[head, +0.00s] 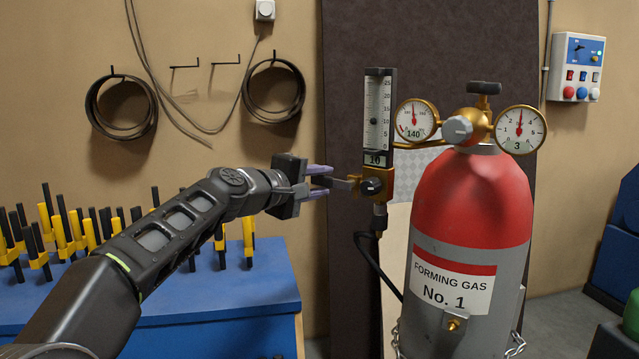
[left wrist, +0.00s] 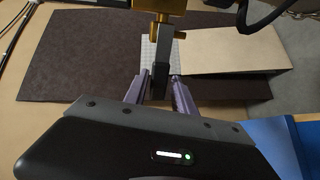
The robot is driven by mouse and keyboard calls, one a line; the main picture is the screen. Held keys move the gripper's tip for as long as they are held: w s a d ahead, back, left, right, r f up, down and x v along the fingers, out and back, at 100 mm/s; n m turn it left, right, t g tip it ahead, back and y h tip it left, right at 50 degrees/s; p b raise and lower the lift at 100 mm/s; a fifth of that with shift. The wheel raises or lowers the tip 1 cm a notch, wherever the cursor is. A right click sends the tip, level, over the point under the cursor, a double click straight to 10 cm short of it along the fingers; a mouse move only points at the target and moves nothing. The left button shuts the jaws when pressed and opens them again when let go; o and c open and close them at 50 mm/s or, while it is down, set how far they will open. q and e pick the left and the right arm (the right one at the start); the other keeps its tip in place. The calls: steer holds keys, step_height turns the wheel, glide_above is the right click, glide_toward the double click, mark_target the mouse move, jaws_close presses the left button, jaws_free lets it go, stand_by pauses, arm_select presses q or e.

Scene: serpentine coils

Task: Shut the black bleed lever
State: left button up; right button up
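The black bleed lever (head: 342,184) sticks out to the left from the brass valve block (head: 383,187) under the flow meter tube. In the left wrist view the lever (left wrist: 161,72) points down toward the gripper, its end between the fingertips. My left gripper (head: 327,181) is open, with its two purple fingers apart, one above and one below the lever's end in the head view. In the left wrist view the gripper (left wrist: 160,82) has a finger on each side of the lever; I cannot tell whether either touches it. My right gripper is not in view.
A red and grey gas cylinder (head: 472,205) with two gauges stands right of the flow meter (head: 379,110). A black hose (head: 366,255) hangs below the valve block. A blue bench (head: 240,290) with yellow and black clamps stands at left. A dark panel (head: 345,60) is behind.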

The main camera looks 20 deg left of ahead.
arm_select(q)
steer(key=f+b+v, duration=0.1)
steer(key=b+v, duration=0.1)
steer(key=v, duration=0.5)
steer(key=shift+s+r, duration=0.35)
steer(key=shift+r, duration=0.1)
steer(key=shift+a, duration=0.1)
